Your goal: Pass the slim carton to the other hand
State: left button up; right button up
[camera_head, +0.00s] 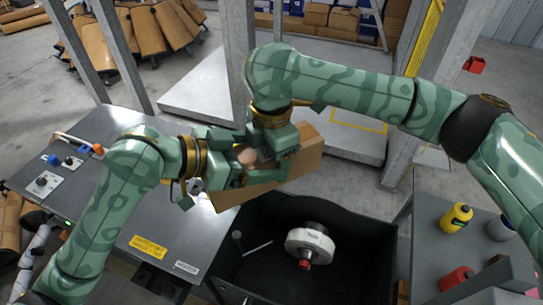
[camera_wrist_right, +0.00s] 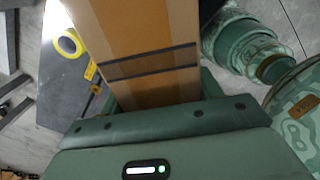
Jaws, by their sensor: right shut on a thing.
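The slim carton (camera_head: 308,152) is brown cardboard and is held tilted in the air above the dark bin, between my two arms. My right gripper (camera_head: 272,155) comes down from above and is shut on the carton. In the right wrist view the carton (camera_wrist_right: 140,40) runs away from the gripper (camera_wrist_right: 155,108), with dark bands across it. My left gripper (camera_head: 230,170) is at the carton's left part, close to the right gripper. Its fingers are partly hidden, so I cannot tell whether they grip the carton.
A black bin (camera_head: 340,225) below holds a white and dark round part (camera_head: 310,243). A metal table (camera_head: 160,215) stands at left. A grey cart (camera_head: 455,240) with a yellow bottle (camera_head: 456,218) and a red container (camera_head: 456,279) stands at right. Grey posts rise behind.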

pick_arm(q)
jog(key=shift+w+a+f, duration=0.1)
jog(key=shift+w+a, duration=0.1)
jog(key=shift+w, duration=0.05)
jog(key=shift+a, duration=0.1)
